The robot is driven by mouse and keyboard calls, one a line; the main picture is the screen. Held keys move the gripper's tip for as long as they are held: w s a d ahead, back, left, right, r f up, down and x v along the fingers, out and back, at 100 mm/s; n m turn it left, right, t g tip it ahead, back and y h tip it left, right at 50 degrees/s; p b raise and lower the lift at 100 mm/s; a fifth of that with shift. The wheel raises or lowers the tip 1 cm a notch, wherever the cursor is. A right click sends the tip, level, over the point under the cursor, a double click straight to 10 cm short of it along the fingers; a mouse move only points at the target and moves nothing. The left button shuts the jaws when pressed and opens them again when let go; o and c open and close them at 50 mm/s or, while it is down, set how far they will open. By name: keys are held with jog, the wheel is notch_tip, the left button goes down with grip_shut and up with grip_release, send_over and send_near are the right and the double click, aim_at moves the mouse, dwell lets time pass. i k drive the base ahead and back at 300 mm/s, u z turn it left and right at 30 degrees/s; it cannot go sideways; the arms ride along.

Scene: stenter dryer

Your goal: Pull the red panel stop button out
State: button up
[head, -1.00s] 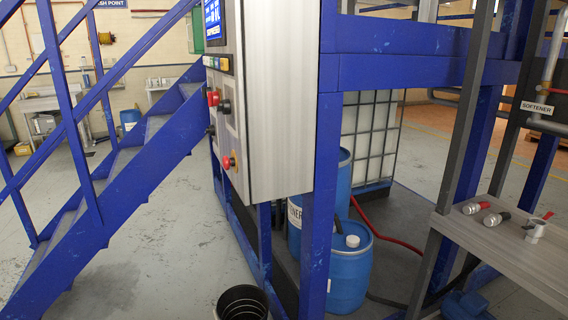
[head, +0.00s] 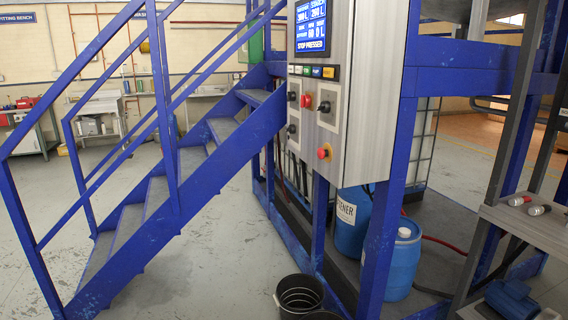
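The control panel (head: 372,100) is a grey metal box on the blue frame, seen at an angle. A red mushroom button (head: 324,152) with a yellowish collar sits low on its face. A second red button (head: 306,101) sits higher, between black knobs. I cannot tell from the shape whether either is pushed in. The panel's screen (head: 311,27) reads "STOP PRESSED". My gripper is not in view.
Blue stairs with railings (head: 150,210) stand left of the panel. A black bucket (head: 298,295) is on the floor below it. Blue drums (head: 402,262) stand behind the frame. A grey bench (head: 530,228) is at the right. The floor at lower left is clear.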

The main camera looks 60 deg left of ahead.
aim_at(321, 151)
jog(key=z, duration=0.2)
jog(key=k, duration=0.45)
jog(key=u, duration=2.1)
